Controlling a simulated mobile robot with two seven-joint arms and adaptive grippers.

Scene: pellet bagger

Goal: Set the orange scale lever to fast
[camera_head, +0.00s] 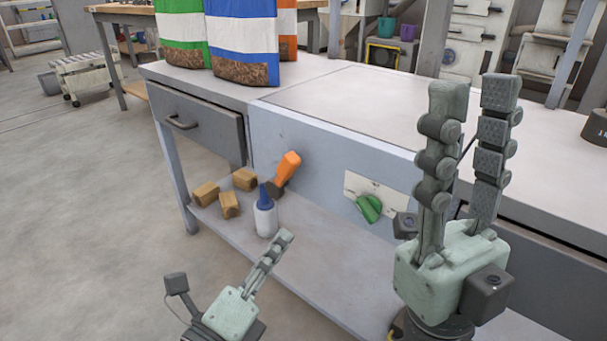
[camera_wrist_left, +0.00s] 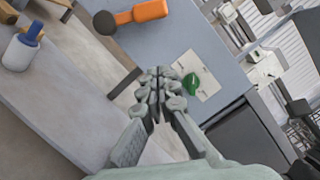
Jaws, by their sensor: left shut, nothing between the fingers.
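The orange scale lever (camera_head: 288,168) is on the bench's front panel, on a dark pivot. In the head view its handle tilts up and to the right. It also shows in the left wrist view (camera_wrist_left: 148,11), at the top. No speed mark can be read beside it. My left gripper (camera_head: 286,236) is shut and empty, below the lever in the head view and apart from it. Its closed fingertips also show in the left wrist view (camera_wrist_left: 160,72). My right gripper (camera_head: 474,84) points up at the right, open and empty, with a gap between its fingers.
A green knob (camera_head: 368,207) on a white plate is right of the lever. A white bottle with a blue cap (camera_head: 265,214) and wooden blocks (camera_head: 229,204) stand on the lower shelf (camera_head: 310,262). Striped bags (camera_head: 240,40) stand on the bench top. A drawer (camera_head: 195,118) is at left.

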